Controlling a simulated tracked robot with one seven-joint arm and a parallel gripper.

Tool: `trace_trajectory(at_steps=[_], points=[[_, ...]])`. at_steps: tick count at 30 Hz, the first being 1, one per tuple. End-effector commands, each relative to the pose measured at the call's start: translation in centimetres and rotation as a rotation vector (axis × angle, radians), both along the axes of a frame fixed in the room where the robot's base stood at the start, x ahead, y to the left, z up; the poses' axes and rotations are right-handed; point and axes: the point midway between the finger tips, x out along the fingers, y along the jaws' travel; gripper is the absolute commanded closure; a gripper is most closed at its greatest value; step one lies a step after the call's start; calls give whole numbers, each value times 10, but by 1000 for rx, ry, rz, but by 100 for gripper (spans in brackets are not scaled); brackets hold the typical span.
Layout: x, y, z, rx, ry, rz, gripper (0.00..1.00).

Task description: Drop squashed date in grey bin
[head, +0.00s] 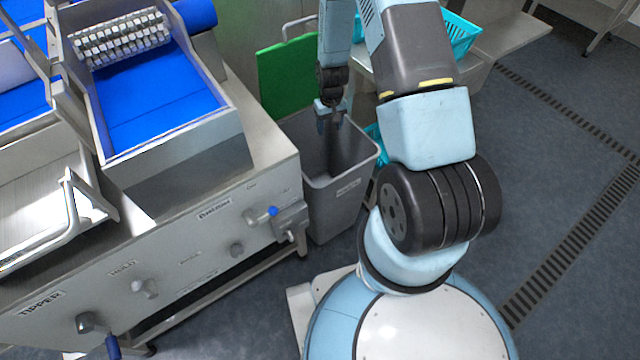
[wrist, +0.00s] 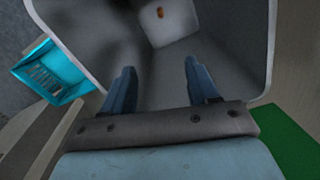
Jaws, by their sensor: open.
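The grey bin (head: 335,200) stands on the floor at the right end of the grading machine. My gripper (head: 328,122) is over the bin's mouth, pointing down. In the wrist view my gripper (wrist: 158,85) has its two blue fingers apart with nothing between them. The grey bin (wrist: 225,45) fills most of that view. A small orange-brown date (wrist: 160,12) lies on a pale patch at the bottom of the bin, below and apart from the fingers. It is too small to tell whether it is squashed.
The machine (head: 215,240) with blue belts (head: 150,105) and levers stands left of the bin. A green board (head: 285,75) is behind the bin. A turquoise crate (head: 460,38) sits at the back; a turquoise basket (wrist: 45,75) is beside the bin. Floor at right is clear.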

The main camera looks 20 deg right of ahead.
Motion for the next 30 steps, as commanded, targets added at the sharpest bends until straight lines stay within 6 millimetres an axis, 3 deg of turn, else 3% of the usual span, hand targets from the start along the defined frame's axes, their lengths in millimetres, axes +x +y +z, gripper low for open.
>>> trace_trajectory(at_steps=[11,30], points=[[0,0,7,0,-1,0,40],[-1,0,103,0,-3,0,40]])
